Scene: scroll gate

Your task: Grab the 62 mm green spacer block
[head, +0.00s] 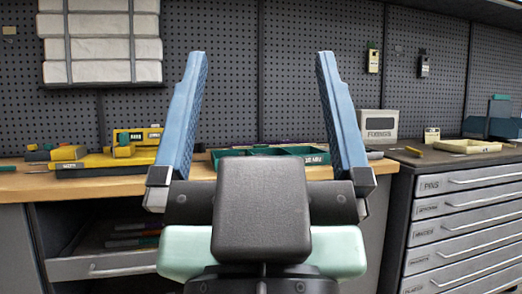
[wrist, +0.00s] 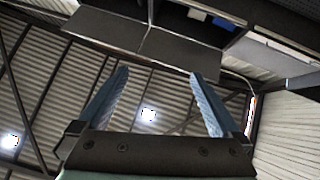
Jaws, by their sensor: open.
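My gripper (head: 261,55) is open and empty, with its two blue fingers pointing up in front of the workbench (head: 100,184). In the wrist view, the open gripper (wrist: 158,73) has only ceiling and overhead structure behind it. I cannot pick out the 62 mm green spacer block for certain. A small green piece (head: 124,138) shows at the yellow items on the left of the bench. It is too small to read its size. My gripper is apart from everything on the bench.
A green tray (head: 304,151) lies on the bench behind my fingers, partly hidden. Pegboard (head: 290,70) closes the back. An open shelf (head: 110,225) is below the bench.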

